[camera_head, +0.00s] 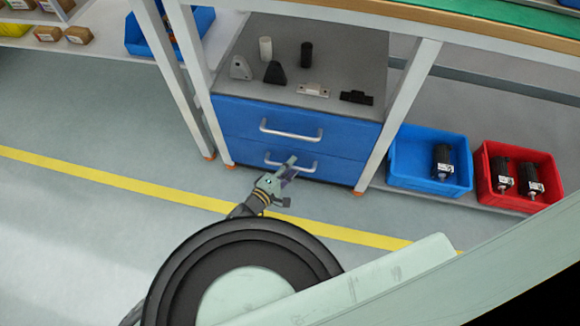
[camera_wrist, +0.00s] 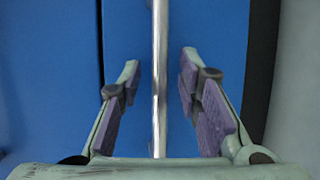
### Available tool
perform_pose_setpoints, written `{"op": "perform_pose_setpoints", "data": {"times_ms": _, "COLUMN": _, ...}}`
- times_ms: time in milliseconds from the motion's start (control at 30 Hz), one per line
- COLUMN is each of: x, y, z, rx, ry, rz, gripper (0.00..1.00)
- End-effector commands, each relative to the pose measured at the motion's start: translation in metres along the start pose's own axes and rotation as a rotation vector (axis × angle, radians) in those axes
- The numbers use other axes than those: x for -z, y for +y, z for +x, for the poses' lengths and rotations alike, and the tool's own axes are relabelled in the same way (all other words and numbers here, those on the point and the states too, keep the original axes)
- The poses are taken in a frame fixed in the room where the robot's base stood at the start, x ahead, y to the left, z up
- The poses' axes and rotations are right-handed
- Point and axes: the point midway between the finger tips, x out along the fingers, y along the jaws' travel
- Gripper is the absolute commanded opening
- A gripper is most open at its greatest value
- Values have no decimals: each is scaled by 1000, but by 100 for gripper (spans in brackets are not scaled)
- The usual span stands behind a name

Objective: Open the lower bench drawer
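The bench drawer unit is blue with two drawers, one above the other. The lower drawer (camera_head: 245,154) has a silver bar handle (camera_head: 306,168), and its front looks flush with the unit. The upper drawer (camera_head: 240,118) has a similar handle (camera_head: 291,134) and also looks shut. My gripper (camera_head: 291,169) is at the lower handle in the head view and covers part of it. In the wrist view, my gripper (camera_wrist: 160,85) is open, with its purple-padded fingers on either side of the handle bar (camera_wrist: 159,60). Gaps show between the bar and both fingers.
Small grey, black and white parts (camera_head: 274,72) stand on top of the drawer unit. A blue bin (camera_head: 410,165) and a red bin (camera_head: 500,190) with black motors sit on the low shelf to the right. Bench legs (camera_head: 400,110) flank the unit. The floor before it is clear.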

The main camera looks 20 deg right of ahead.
Motion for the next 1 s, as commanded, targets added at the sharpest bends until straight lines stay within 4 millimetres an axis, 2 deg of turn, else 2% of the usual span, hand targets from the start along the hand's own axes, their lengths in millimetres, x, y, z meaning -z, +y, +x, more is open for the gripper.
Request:
{"op": "perform_pose_setpoints", "data": {"times_ms": 300, "x": 0, "y": 0, "z": 2, "rx": 0, "ry": 0, "rz": 0, "gripper": 31}}
{"op": "perform_pose_setpoints", "data": {"times_ms": 767, "x": 0, "y": 0, "z": 2, "rx": 0, "ry": 0, "rz": 0, "gripper": 0}}
{"op": "perform_pose_setpoints", "data": {"times_ms": 1000, "x": 0, "y": 0, "z": 2, "rx": 0, "ry": 0, "rz": 0, "gripper": 0}}
